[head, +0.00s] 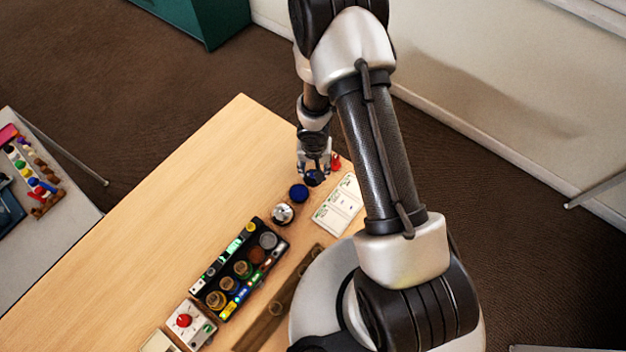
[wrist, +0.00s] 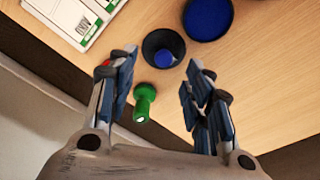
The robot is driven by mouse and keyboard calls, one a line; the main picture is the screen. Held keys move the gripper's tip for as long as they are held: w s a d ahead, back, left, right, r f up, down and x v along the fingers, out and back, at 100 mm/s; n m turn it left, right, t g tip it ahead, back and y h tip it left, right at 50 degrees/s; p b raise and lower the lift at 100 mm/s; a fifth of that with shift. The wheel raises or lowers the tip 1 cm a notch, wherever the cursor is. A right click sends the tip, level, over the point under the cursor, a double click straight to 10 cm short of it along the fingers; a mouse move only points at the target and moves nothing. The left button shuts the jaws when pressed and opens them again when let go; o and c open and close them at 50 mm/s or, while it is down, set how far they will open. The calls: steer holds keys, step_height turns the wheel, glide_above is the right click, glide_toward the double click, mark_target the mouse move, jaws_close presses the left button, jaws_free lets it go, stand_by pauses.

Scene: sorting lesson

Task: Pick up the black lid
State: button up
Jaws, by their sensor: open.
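In the wrist view my gripper (wrist: 160,66) is open and empty, with one finger on each side of the gap. I cannot tell how high the fingertips are above the lid.
A blue round lid (wrist: 208,18) lies close beside the black lid. A green peg (wrist: 145,100) stands between my fingers, near the table edge. A red piece (head: 336,161) is partly hidden by my gripper. A white card (head: 338,206), silver disc (head: 283,213) and black tray (head: 212,308) are nearby.

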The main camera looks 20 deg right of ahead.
mark_target(313, 176)
steer(key=f+b, duration=0.1)
steer(key=f, duration=0.1)
steer(key=f+b, duration=0.2)
steer(key=f, duration=0.1)
steer(key=shift+w+a+f+b, duration=0.15)
steer(key=shift+w+f+b, duration=0.15)
steer(key=shift+b, duration=0.1)
steer(key=shift+r, duration=0.1)
steer(key=shift+c, duration=0.5)
steer(key=shift+s, duration=0.15)
steer(key=c, duration=1)
